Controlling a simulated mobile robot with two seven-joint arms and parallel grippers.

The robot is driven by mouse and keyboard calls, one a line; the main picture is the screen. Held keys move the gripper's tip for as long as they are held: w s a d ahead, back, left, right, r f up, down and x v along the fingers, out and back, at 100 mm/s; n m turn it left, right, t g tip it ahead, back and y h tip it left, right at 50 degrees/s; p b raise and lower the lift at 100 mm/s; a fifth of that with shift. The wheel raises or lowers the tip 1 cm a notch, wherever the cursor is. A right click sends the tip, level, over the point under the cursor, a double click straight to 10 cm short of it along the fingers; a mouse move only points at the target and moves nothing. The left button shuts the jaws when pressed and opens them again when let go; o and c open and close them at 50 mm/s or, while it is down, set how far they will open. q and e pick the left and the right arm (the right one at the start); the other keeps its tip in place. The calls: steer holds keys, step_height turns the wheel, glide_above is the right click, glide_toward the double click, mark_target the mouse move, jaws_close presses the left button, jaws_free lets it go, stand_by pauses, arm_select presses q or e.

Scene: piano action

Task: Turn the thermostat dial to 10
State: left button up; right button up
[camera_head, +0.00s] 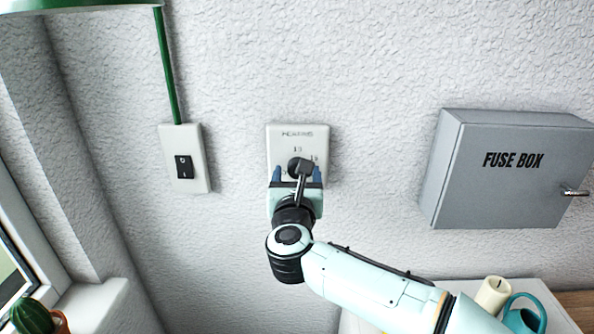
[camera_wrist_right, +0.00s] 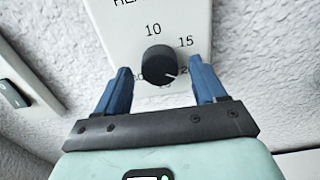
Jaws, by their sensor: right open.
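The thermostat (camera_head: 297,136) is a white wall panel marked "HEATING" in the middle of the head view. Its round black dial (camera_wrist_right: 158,62) shows in the right wrist view, with 10 printed above it, 15 at its upper right and 20 at its right. A small light pointer mark sits on the dial's lower right side, towards 20. My right gripper (camera_wrist_right: 160,69) is open, with one blue finger on each side of the dial and a visible gap to both. In the head view my right gripper (camera_head: 296,174) covers the panel's lower part. My left gripper is not in view.
A light switch (camera_head: 184,166) is on the wall to the left, with a green pole above it. A grey fuse box (camera_head: 507,168) juts out on the right. A candle (camera_head: 493,295), a teal watering can (camera_head: 523,314) and a cactus (camera_head: 32,316) stand low down.

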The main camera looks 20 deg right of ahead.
steer(key=shift+w+d, duration=0.1)
steer(key=shift+w, duration=0.1)
steer(key=c, duration=1.1)
steer(key=shift+o, duration=0.3)
